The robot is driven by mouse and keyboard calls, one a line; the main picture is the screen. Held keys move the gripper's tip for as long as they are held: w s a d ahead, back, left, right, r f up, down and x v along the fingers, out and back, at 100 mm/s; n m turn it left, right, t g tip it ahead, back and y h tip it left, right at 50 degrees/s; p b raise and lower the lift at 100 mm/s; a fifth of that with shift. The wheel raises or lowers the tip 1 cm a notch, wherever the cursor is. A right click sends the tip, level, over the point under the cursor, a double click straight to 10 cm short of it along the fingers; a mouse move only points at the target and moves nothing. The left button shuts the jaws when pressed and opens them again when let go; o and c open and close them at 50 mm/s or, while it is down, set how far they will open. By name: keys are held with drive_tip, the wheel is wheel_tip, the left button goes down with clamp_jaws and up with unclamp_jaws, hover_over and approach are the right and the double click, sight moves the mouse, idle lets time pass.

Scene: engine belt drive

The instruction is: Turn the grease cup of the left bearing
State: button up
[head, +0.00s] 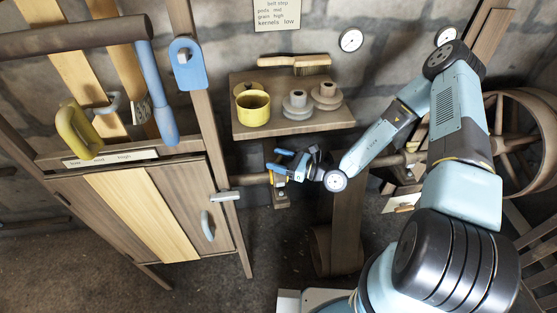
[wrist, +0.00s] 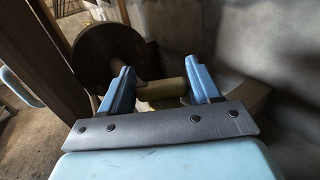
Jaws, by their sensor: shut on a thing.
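My gripper (head: 277,160) is at the left part of the horizontal shaft, below the wall shelf, in the head view. Its two blue fingers also show in the wrist view (wrist: 158,78), some way apart. A small yellow part, which looks like the grease cup (wrist: 165,103), sits between the fingers, and the gripper is shut on it. Most of it is hidden by the gripper's dark front plate. The left bearing (head: 282,195) is under the gripper, largely hidden. A pale shaft piece and a large dark round disc (wrist: 106,52) lie beyond the fingers.
A wooden cabinet (head: 140,212) with levers stands at the left. A large spoked wheel (head: 545,110) is at the right. A stone wall closes the back.

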drive_tip(key=m+t+h, duration=0.2)
drive_tip(key=m+t, duration=0.1)
drive_tip(key=t, duration=0.1)
drive_tip(key=m+t+h, duration=0.3)
drive_tip(key=t, duration=0.1)
drive_tip(key=shift+s, duration=0.1)
drive_tip(key=m+t+h, duration=0.2)
drive_tip(key=h, duration=0.1)
drive_tip(key=m+t+h, duration=0.2)
drive_tip(key=m+h, duration=0.1)
drive_tip(key=h, duration=0.1)
drive_tip(key=shift+m+h, duration=0.4)
drive_tip(key=o, duration=1)
drive_tip(key=shift+c, duration=0.2)
